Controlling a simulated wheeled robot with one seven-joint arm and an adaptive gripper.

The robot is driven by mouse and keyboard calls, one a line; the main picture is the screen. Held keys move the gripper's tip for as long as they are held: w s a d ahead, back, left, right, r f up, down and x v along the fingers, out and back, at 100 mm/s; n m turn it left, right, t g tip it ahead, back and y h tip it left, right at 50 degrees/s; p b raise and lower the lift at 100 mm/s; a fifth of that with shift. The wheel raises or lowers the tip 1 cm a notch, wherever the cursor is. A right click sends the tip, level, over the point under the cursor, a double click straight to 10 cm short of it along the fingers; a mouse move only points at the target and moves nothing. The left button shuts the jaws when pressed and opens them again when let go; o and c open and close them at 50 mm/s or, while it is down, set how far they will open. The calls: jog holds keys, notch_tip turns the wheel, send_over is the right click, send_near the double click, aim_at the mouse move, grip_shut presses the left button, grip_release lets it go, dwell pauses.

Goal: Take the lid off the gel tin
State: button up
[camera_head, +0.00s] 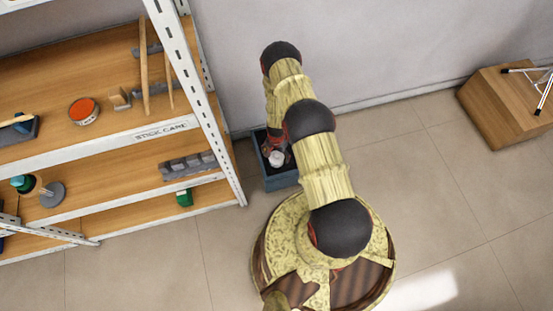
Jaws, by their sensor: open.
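A round, low tin with an orange-red top (83,110) stands on the upper wooden shelf at the left, and I take it to be the gel tin. Its top looks to be in place, with a pale side below it. My arm rises from my base in the middle and reaches away to the wall side, well to the right of this tin.
The tin's shelf (45,75) also holds a wooden block (120,97) and upright sticks (144,65). A white slotted post (215,140) edges the rack.

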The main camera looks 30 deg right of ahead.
jog(key=c, duration=1.1)
jog(key=shift+o, duration=0.2)
jog(key=shift+r, duration=0.1)
